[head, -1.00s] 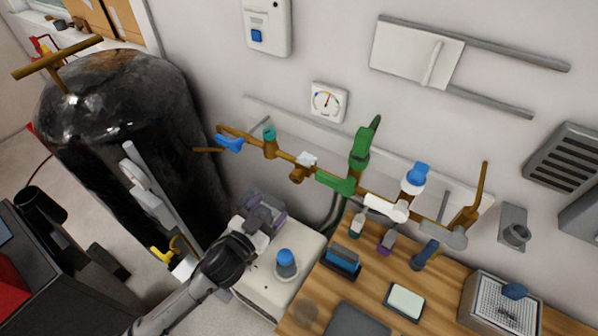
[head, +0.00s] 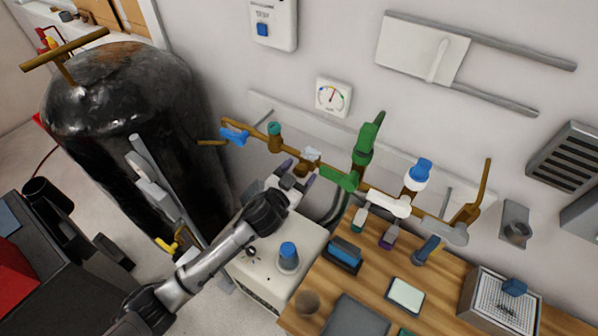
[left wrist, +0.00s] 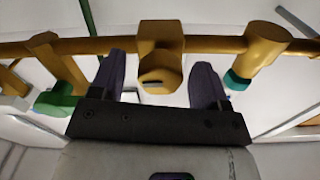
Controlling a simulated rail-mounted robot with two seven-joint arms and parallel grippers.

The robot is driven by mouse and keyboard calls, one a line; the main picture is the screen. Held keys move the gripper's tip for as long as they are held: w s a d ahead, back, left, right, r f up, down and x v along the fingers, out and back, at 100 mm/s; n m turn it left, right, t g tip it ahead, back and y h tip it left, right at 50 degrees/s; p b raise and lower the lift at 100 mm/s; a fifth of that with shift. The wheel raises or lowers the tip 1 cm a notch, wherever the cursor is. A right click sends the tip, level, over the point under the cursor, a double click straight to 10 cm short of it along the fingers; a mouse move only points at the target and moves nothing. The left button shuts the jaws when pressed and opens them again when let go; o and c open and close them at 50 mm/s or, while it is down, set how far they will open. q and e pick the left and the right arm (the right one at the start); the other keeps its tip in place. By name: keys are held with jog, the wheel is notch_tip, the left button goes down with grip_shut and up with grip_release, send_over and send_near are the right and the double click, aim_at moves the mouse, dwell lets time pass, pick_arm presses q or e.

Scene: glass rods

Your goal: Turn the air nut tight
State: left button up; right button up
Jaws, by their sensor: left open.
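The brass hexagonal nut, which I take for the air nut, hangs from a brass fitting on the wall pipe (head: 337,178). In the left wrist view the nut (left wrist: 159,75) is in the middle, below its block-shaped fitting (left wrist: 160,33). My left gripper (head: 298,173) is open at this nut, its purple-grey fingers one on each side. In the left wrist view the left gripper (left wrist: 158,80) shows a visible gap between each finger and the nut. In the head view the gripper partly hides the nut. My right gripper is not in view.
A blue lever (head: 234,136) and teal-tipped fitting (head: 274,130) are left along the pipe. A green valve (head: 365,145) and white fitting (head: 388,204) are to the right. A white box with a blue knob (head: 288,256) stands below. A dark tank (head: 130,110) is at left.

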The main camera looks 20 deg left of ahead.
pick_arm(q)
jog(key=shift+c, duration=0.3)
jog(key=c, duration=0.9)
jog(key=shift+o, duration=0.2)
jog(key=shift+m, duration=0.3)
jog(key=shift+r+m+p, duration=0.1)
jog(key=shift+m+p, duration=0.45)
jog(key=shift+m, duration=0.35)
jog(key=m+p, duration=0.1)
jog(key=m, duration=0.2)
jog(key=shift+m, duration=0.3)
jog(key=m+p, duration=0.1)
jog(key=m, duration=0.4)
jog(key=shift+m+p, duration=0.3)
jog(key=shift+m, duration=0.1)
